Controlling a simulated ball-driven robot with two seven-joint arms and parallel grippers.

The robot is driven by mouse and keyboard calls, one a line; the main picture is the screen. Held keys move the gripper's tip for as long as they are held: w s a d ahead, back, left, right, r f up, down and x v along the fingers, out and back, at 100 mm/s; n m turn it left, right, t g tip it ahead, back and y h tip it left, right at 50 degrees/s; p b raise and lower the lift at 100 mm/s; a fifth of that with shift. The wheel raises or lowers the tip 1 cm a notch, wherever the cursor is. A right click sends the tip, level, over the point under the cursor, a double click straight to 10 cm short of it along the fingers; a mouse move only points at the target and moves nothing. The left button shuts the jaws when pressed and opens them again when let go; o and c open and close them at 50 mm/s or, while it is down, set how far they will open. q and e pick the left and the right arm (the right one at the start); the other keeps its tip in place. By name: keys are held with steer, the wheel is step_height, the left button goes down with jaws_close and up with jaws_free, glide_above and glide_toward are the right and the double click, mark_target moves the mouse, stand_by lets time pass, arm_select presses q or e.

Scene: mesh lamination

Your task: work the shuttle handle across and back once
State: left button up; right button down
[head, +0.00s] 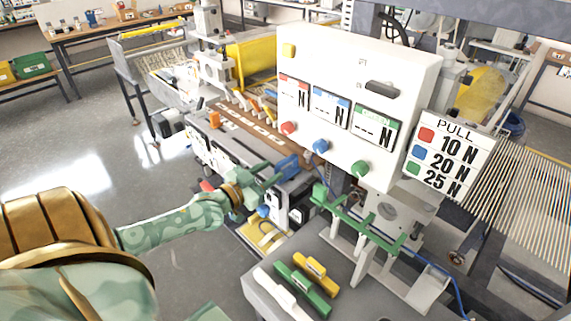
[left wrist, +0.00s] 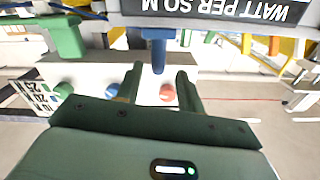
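A blue upright handle (head: 287,164), which looks like the shuttle handle, stands at the near end of the long lettered bar on the laminating machine. My left gripper (head: 262,178) is just to the left of it in the head view. In the left wrist view the blue handle (left wrist: 158,50) lies between the lines of the two fingers, near the fingertips (left wrist: 158,75). Gaps show on both sides, so the gripper is open and not clasping it. Whether the tips reach past the handle's end is hard to tell. My right gripper is not in view.
A white panel (head: 340,75) with red, blue and green knobs stands right of the handle. A pull-force sign (head: 448,155) and green rack (head: 360,222) are beside it. Yellow, green and white handles lie on the grey table (head: 262,288). An orange block (head: 214,119) is further back.

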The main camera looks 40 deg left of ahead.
mark_target(279, 166)
arm_select(q)
steer(key=w, duration=0.4)
steer(key=w+b, duration=0.1)
steer(key=w, duration=0.1)
steer(key=shift+d, duration=0.3)
jaws_close()
